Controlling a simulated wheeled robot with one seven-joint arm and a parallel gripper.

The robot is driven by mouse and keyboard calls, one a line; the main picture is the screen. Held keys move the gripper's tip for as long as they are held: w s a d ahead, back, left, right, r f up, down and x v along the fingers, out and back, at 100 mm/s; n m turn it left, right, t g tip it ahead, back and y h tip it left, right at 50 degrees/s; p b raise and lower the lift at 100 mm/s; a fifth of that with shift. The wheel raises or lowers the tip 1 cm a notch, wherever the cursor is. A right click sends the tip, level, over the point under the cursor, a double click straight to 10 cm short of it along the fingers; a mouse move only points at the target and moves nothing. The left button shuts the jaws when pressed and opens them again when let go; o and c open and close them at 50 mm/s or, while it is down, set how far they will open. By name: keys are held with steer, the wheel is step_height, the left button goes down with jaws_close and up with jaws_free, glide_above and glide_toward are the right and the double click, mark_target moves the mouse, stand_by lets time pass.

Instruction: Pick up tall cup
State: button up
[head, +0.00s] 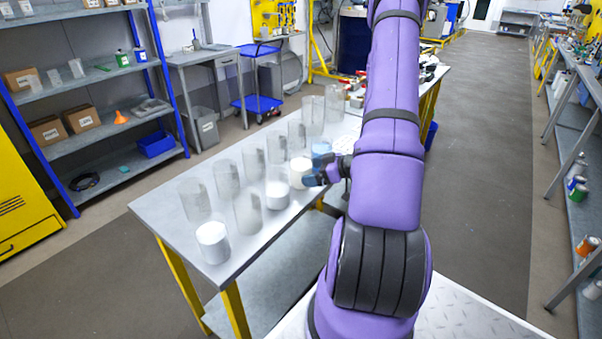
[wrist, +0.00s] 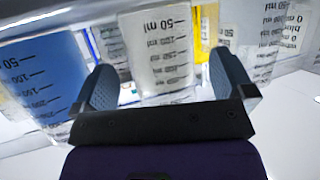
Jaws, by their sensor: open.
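Several clear graduated cups stand on the grey table (head: 215,253) in the head view. Some look empty, like the tall cup at the back (head: 334,100); I cannot tell which one is the task's tall cup. My gripper (head: 318,178) is over the table beside a cup with white contents (head: 301,172) and a cup with blue contents (head: 322,150). In the wrist view my gripper (wrist: 163,72) is open, with the white-filled cup (wrist: 160,45) upright ahead between its fingers. The blue-filled cup (wrist: 38,80) is left of the left finger. Contact is not visible.
Other white-filled cups stand at the front (head: 213,243) and middle (head: 278,195). More clear cups (wrist: 262,50) show at the right of the wrist view. A blue-posted shelf (head: 85,90) stands at the left. The floor aisle (head: 490,130) on the right is clear.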

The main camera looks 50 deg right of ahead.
steer(key=shift+x, duration=1.4)
steer(key=shift+r, duration=0.1)
steer(key=shift+c, duration=0.5)
steer(key=c, duration=1)
steer(key=shift+r, duration=0.15)
steer(key=shift+r, duration=4.35)
steer(key=w+a+r+m+h, duration=0.1)
steer(key=a+r+m+h, duration=0.2)
steer(key=a, duration=0.5)
steer(key=shift+w+r+t+h, duration=0.4)
steer(key=shift+r, duration=0.35)
